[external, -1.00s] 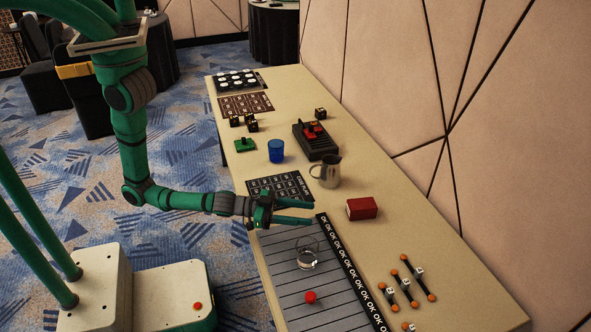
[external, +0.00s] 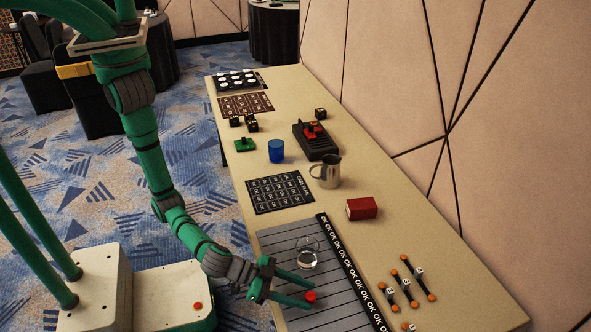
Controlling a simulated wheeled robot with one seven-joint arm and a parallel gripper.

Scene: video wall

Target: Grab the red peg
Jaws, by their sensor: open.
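A small red peg-like piece (external: 310,296) stands on the grey slatted mat (external: 340,318) near the front of the table. My gripper (external: 313,298) is low over the mat, reaching in from the left. Its two green fingers are open, one on the far side and one on the near side of the red piece. The red piece shows between the fingertips; I cannot tell whether either finger touches it.
A clear glass (external: 307,254) stands on the mat just behind the far finger. A strip of OK labels (external: 350,265) edges the mat. A red box (external: 362,208), metal pitcher (external: 327,172), blue cup (external: 276,151) and orange-ended rods (external: 402,288) are farther off.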

